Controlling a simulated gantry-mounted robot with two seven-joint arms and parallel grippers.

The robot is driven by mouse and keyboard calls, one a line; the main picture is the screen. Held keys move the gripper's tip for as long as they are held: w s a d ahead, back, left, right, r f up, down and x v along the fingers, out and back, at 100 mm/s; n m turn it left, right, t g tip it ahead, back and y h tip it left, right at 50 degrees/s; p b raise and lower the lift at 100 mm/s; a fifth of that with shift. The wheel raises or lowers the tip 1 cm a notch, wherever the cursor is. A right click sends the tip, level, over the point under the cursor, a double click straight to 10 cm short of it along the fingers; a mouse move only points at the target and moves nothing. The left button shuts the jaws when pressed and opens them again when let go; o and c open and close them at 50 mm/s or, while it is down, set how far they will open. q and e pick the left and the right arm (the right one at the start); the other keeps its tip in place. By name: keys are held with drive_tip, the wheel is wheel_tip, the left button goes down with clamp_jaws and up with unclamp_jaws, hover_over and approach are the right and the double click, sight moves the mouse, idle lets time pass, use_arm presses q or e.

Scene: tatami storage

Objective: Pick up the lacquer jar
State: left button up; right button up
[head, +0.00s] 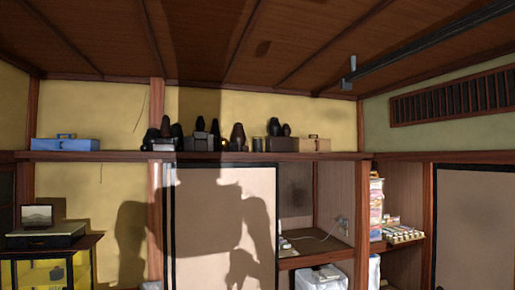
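Several dark, rounded, jar-like objects stand on a long high wooden shelf (100,156) in the head view. One group (165,132) is left of the middle, a tall dark one (238,137) stands near the middle, and others (278,128) are on or behind a dark box. A short dark cylinder (257,145) stands between them. They are small and partly in shadow, so I cannot tell which is the lacquer jar. Neither of my grippers is in view.
A blue case (66,144) and a tan box (314,145) share the shelf. Below are pale sliding doors (222,225), an open alcove and side shelves with packages (404,234). A dark table (45,240) is at left. A dark rail (430,43) crosses near the ceiling.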

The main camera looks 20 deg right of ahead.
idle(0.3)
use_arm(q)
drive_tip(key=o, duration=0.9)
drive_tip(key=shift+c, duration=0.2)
